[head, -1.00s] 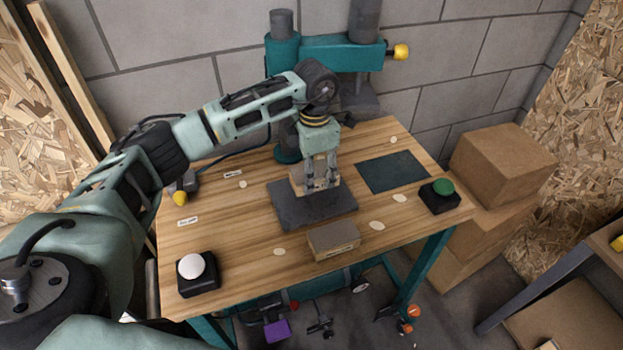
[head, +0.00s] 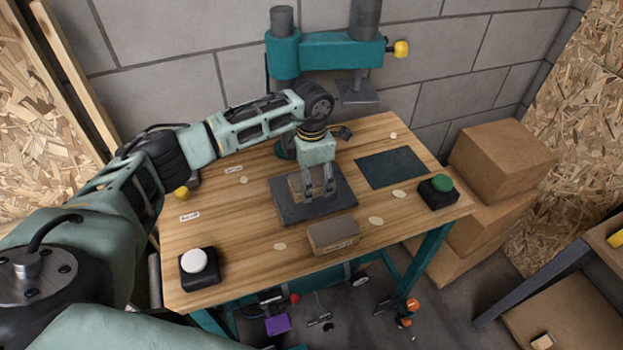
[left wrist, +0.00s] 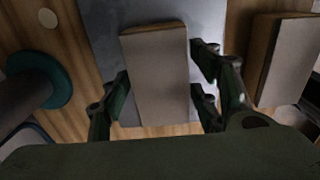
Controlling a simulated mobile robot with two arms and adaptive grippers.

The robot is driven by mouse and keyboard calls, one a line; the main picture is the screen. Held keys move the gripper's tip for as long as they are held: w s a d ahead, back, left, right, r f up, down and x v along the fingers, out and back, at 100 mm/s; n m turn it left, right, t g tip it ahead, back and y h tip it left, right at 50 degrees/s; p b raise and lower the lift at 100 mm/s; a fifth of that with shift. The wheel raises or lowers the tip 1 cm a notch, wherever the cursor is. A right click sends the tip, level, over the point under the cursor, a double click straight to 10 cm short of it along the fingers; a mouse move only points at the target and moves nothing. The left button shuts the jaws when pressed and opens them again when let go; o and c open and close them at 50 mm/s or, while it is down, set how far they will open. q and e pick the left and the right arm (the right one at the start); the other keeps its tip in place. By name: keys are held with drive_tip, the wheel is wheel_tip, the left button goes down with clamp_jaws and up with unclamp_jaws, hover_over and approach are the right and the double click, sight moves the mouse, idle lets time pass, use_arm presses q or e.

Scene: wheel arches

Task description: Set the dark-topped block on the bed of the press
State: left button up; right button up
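The teal press (head: 325,52) stands at the back of the table. A dark grey plate, its bed (head: 335,205), lies before the column. My left gripper (head: 318,192) points down over this bed, with its fingers either side of a wooden block (head: 296,188). A similar block (head: 334,238) lies in front of the bed. I cannot tell which top is darker. My right gripper is not in view.
A white button (head: 194,262) is at the front left and a green button (head: 438,190) at the right. A dark flat mat (head: 390,168) lies right of the bed. The press's ram (head: 358,92) hangs at the right, clear of my left gripper. Cardboard boxes (head: 500,160) stand beyond the table.

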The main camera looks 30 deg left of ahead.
use_arm(q)
drive_tip(key=shift+o, duration=0.5)
drive_tip(key=shift+r, duration=0.2)
drive_tip(key=shift+w+r, duration=0.1)
drive_tip(key=shift+r, duration=0.3)
wheel_tip(320, 180, up, 11)
drive_tip(key=b, duration=0.2)
